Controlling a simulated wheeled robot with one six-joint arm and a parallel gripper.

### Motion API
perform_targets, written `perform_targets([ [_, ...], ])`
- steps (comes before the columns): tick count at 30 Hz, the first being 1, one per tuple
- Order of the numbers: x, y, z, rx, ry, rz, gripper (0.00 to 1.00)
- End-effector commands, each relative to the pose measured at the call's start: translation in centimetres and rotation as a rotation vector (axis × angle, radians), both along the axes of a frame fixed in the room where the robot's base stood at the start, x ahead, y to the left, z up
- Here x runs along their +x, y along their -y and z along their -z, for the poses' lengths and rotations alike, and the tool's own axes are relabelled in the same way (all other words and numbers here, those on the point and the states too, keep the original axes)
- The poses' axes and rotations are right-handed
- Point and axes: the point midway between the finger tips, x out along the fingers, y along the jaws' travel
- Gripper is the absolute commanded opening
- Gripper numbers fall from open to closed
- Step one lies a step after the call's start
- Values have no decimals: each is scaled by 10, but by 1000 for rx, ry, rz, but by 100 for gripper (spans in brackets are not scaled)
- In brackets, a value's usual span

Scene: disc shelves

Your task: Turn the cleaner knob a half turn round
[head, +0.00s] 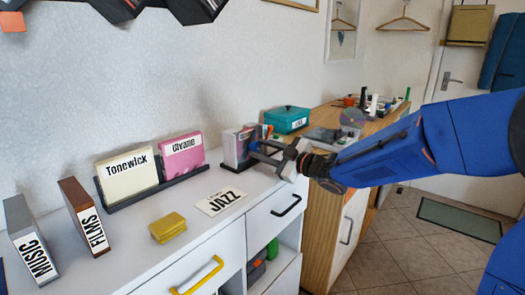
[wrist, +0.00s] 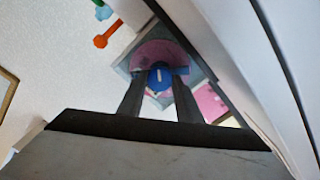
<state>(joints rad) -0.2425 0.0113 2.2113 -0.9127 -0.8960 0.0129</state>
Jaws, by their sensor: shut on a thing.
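A round blue knob (wrist: 160,77) with a white line on its face shows in the wrist view. The line points roughly up and down in the picture. The knob is in front of a pink disc shape (wrist: 150,54) on a grey frame. My gripper (wrist: 160,84) has one dark finger on each side of the knob and is shut on it. In the head view my gripper (head: 260,151) reaches left over the white cabinet top, beside an upright grey block (head: 236,147). The knob cannot be made out there.
Boxes marked Tonewick (head: 127,179) and Wvano (head: 182,157) stand in a dark rack. A yellow block (head: 167,227) and a JAZZ card (head: 221,201) lie in front. A teal box (head: 287,119) stands behind my gripper.

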Motion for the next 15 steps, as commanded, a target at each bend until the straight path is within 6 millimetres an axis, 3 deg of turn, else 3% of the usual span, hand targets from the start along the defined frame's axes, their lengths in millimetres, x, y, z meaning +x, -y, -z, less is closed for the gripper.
perform_targets([
  [15,0,1,2,298,-387,2,9],
])
